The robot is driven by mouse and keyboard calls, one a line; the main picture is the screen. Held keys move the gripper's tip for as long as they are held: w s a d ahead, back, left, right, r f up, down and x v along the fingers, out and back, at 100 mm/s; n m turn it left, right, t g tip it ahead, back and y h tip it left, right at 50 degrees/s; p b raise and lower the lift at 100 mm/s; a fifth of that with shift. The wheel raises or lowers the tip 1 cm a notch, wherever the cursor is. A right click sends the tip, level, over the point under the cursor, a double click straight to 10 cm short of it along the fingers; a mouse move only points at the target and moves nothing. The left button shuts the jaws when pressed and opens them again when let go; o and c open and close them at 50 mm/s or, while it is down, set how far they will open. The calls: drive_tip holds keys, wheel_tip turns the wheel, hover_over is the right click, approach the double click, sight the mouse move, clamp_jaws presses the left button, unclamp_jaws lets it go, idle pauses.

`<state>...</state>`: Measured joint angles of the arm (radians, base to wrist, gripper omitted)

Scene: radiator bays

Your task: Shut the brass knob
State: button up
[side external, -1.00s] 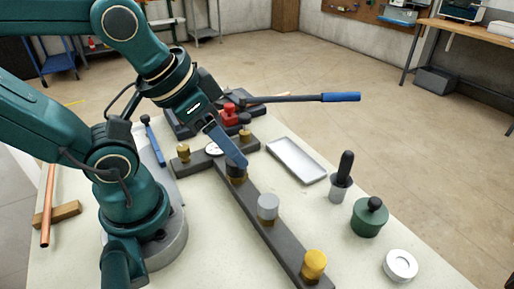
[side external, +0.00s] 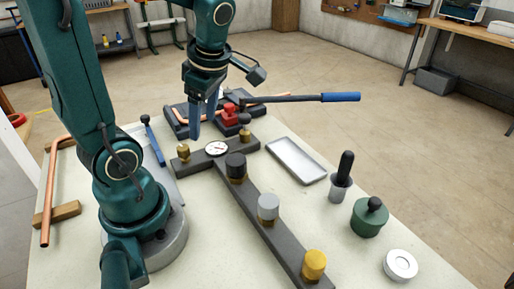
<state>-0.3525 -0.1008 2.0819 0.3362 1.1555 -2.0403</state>
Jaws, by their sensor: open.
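The brass-yellow knob (side external: 314,263) stands at the near end of the dark manifold bar (side external: 252,207). A grey knob (side external: 268,206) and a black knob (side external: 236,165) stand on the same bar farther back. My gripper (side external: 203,128) points down with its two blue fingers apart and nothing visible between them. It is above the far end of the bar, near the small brass fitting (side external: 183,153) and the round gauge (side external: 216,148), well away from the yellow knob. I cannot tell how far each knob is turned.
A red clamp block (side external: 229,116) and a blue-handled lever (side external: 310,98) lie behind the manifold. A metal tray (side external: 296,160), a black-handled tool (side external: 342,178), a green canister (side external: 369,217) and a white roll (side external: 400,265) stand to the right. A copper pipe (side external: 49,195) lies left.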

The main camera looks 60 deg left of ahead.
sight(183, 147)
drive_tip(key=a+f+n+g, duration=0.1)
drive_tip(key=s+a+f+n+g, duration=0.1)
drive_tip(key=a, duration=0.1)
drive_tip(key=s+a+f+n, duration=0.1)
drive_tip(key=f, duration=0.1)
drive_tip(key=shift+s+a+g+h, duration=0.2)
drive_tip(key=shift+g+h, duration=0.2)
drive_tip(key=shift+x, duration=2.2)
clamp_jaws()
